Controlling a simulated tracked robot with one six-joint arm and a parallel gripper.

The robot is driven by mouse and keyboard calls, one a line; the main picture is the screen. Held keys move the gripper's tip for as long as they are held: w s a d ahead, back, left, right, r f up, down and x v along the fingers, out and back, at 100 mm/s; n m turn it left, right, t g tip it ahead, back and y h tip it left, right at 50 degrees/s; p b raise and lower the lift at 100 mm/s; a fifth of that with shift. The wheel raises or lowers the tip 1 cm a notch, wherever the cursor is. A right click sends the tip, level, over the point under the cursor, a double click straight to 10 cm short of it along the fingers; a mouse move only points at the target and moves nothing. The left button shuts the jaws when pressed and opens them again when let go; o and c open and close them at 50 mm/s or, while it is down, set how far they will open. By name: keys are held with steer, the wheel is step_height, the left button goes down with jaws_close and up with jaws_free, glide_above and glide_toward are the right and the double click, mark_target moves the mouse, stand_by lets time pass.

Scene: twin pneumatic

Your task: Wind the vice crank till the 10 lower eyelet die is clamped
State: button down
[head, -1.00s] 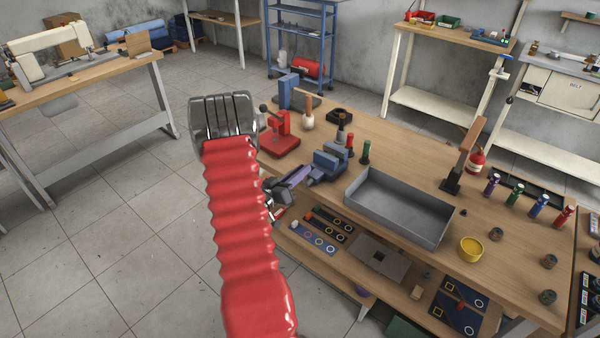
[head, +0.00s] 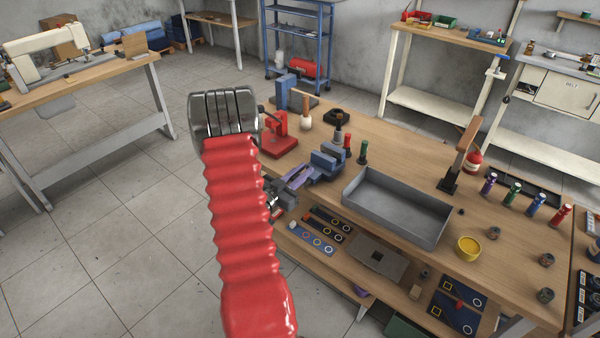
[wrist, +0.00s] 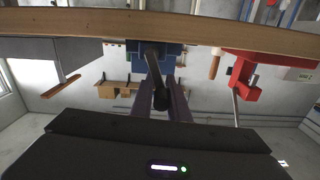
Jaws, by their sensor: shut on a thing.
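The blue vice (head: 325,164) sits at the near edge of the wooden bench. It also shows in the wrist view (wrist: 150,57), at the bench edge.
A red press (head: 279,137) stands left of the vice and a grey tray (head: 395,209) to its right. Dark and green-capped upright tools (head: 363,153) stand close behind the vice. A lower shelf (head: 345,268) with marked boards lies below the bench top.

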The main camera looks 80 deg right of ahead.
steer(key=shift+s+a+m, duration=0.15)
steer(key=shift+s+m, duration=0.1)
steer(key=shift+m, duration=0.5)
steer(key=shift+s+a+m, duration=0.1)
steer(key=shift+s+m, duration=0.15)
steer(key=shift+m, duration=0.5)
steer(key=c, duration=1.7)
jaws_free()
steer(key=shift+c, duration=0.2)
steer(key=shift+a, duration=0.1)
steer(key=v, duration=1.3)
steer(key=shift+w+a, duration=0.15)
steer(key=shift+a, duration=0.1)
